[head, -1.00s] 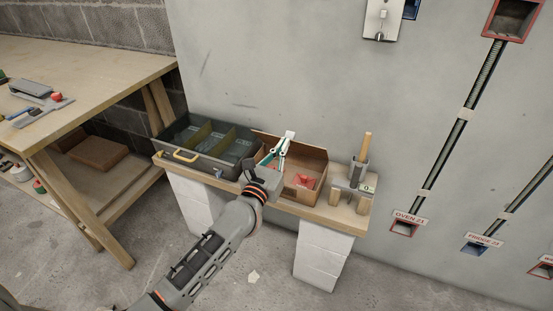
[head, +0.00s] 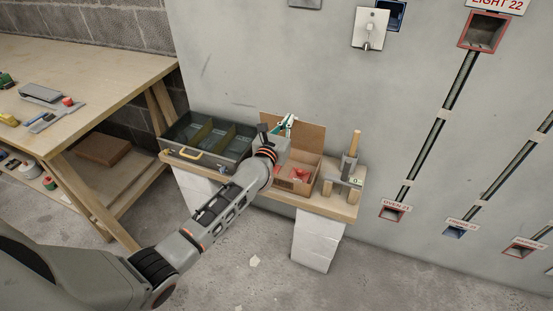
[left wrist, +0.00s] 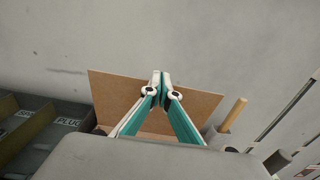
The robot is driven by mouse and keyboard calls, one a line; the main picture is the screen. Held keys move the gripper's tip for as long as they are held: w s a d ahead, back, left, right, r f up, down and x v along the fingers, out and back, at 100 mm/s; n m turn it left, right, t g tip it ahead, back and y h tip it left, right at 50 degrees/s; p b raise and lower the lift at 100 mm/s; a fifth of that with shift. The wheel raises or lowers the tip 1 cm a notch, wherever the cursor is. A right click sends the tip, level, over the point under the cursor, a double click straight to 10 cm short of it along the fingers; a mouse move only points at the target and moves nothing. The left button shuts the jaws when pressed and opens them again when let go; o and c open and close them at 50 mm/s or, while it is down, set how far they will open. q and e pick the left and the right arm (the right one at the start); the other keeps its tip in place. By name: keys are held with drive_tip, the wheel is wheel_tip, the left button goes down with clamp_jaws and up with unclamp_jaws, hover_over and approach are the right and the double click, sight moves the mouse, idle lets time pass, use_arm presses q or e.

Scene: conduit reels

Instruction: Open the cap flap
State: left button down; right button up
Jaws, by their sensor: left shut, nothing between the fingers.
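The cardboard box (head: 285,187) stands on the low bench shelf with its top open and a red item (head: 298,175) inside. Its brown flap (head: 309,135) stands up along the back edge, leaning against or close to the wall. It also shows in the left wrist view (left wrist: 202,103) as a wide panel behind my fingers. My left gripper (head: 288,119), with teal and white fingers, is over the box in front of the flap. Its tips meet in the left wrist view (left wrist: 160,76) and hold nothing. Whether they touch the flap I cannot tell. My right gripper is out of view.
A dark divided tray (head: 208,140) with a yellow handle stands left of the box. A grey holder with a wooden handle (head: 355,143) stands at right. The wooden workbench (head: 95,90) is at far left. The wall is close behind the box.

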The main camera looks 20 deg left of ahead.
use_arm(q)
drive_tip(key=w, duration=0.2)
drive_tip(key=shift+w+r, duration=0.1)
drive_tip(key=shift+w, duration=0.25)
drive_tip(key=shift+w+d+r+b, duration=0.1)
drive_tip(key=shift+w+b, duration=0.3)
drive_tip(key=shift+w, duration=0.4)
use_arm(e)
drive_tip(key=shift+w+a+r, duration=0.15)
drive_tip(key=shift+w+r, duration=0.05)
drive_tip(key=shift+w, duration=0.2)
use_arm(q)
drive_tip(key=shift+r, duration=0.1)
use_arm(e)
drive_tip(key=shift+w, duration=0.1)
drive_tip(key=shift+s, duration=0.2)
